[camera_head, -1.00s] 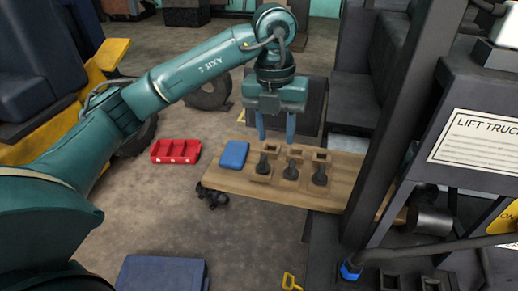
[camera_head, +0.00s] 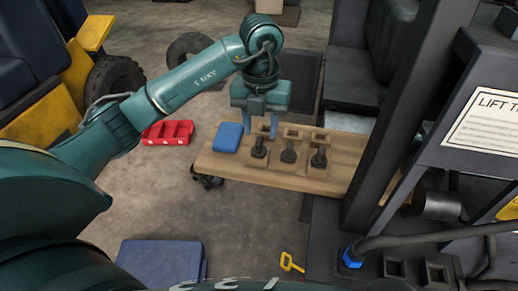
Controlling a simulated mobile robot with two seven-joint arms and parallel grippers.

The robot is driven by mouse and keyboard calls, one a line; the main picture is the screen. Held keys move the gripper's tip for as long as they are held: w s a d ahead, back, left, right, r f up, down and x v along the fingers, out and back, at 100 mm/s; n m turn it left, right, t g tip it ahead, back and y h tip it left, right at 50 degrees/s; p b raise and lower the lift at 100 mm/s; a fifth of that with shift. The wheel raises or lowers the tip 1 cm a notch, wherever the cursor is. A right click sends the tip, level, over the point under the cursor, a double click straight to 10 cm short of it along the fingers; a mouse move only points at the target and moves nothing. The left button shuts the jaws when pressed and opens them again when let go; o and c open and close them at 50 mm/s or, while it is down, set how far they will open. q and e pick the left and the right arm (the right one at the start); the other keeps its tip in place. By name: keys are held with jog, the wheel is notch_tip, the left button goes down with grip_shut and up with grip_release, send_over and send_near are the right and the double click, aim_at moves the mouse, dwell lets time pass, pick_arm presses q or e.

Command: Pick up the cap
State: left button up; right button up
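Several small brown holders stand in two rows on a wooden board. The front row holds three black knob-like pieces: left (camera_head: 259,149), middle (camera_head: 289,153) and right (camera_head: 319,158). I cannot tell which of them, if any, is the cap. My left gripper (camera_head: 260,129) points down over the left end of the holders, with its two blue fingers apart and nothing seen between them. The fingertips are just behind the left black piece in the picture; whether they touch a holder is unclear. My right gripper is out of view.
The wooden board (camera_head: 230,170) also bears a blue box (camera_head: 227,137) at its left end. A red tray (camera_head: 168,132) lies on the floor to the left. A dark upright post (camera_head: 400,110) stands close on the right. A yellow-handled item (camera_head: 290,262) is in front.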

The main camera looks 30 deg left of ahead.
aim_at(259, 140)
pick_arm(q)
notch_tip(259, 140, down, 4)
jog(key=shift+a+f, duration=0.15)
jog(key=shift+f, duration=0.1)
grip_shut()
dwell(0.3)
